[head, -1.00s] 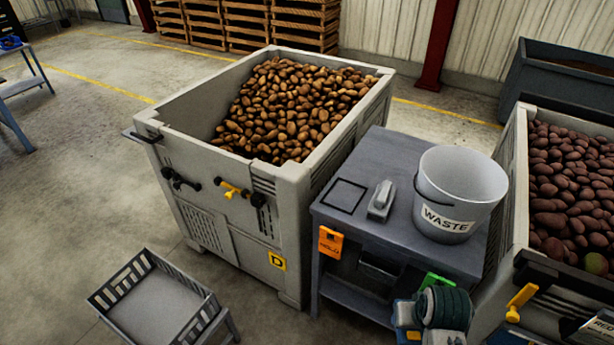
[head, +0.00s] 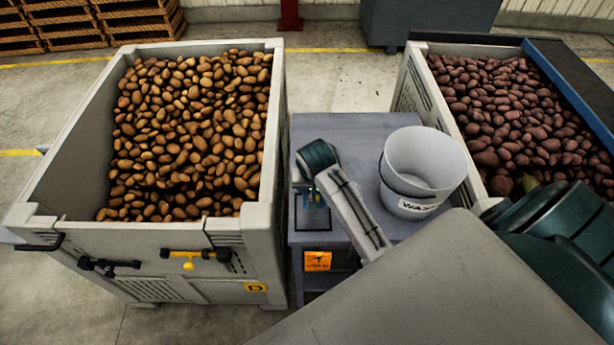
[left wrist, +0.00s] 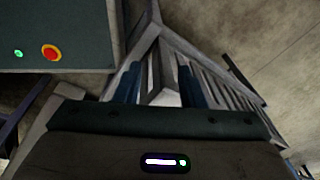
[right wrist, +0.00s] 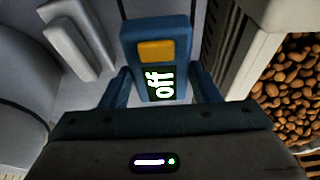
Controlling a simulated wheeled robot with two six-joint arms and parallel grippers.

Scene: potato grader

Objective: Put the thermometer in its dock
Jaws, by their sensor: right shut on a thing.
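In the head view this gripper (head: 314,196) is over the grey table, near the black square outline; only small blue parts show below the wrist. The dock, a light grey block (right wrist: 80,38), stands on the table at the upper left of the right wrist view, apart from the thermometer. My right arm hides it in the head view. My left gripper (left wrist: 160,88) is open, pointing toward a grey slatted crate.
The white WASTE bucket (head: 424,170) stands on the table (head: 350,128), right of my right forearm. A bin of brown potatoes (head: 276,110) borders the table on the left, and one of dark red potatoes (head: 410,85) on the right.

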